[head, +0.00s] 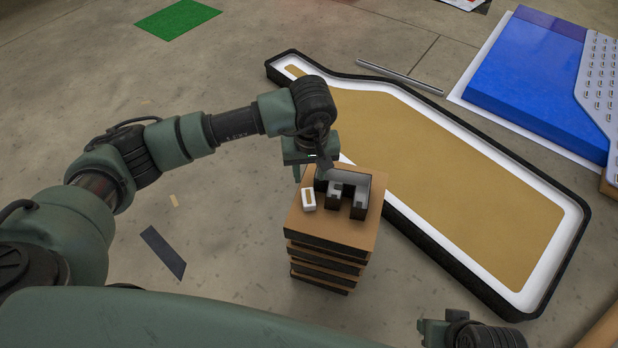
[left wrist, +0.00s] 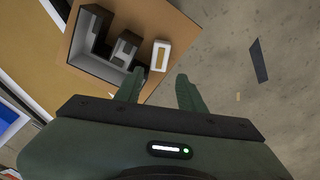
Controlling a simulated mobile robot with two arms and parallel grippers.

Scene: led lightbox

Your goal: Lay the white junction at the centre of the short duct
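A small white block (head: 309,200) with a tan slot, which may be the white junction, rests on the left of a brown stack's top. In the left wrist view the block (left wrist: 154,62) lies just beyond my fingertips. A black-walled, white-lined channel piece (head: 356,188) with several arms sits beside it; I cannot tell whether it is the short duct. My left gripper (head: 311,171) is above the stack's back left. Its two fingers (left wrist: 160,74) are apart and empty in the left wrist view. My right gripper (head: 432,328) shows only partly at the bottom.
The brown stack (head: 332,233) stands on the concrete floor. A large black-rimmed tray (head: 455,178) with a tan bottom lies behind and right. A metal bar (head: 400,77), a blue panel (head: 530,80), a green mat (head: 178,19) and a dark strip (head: 162,252) lie around it.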

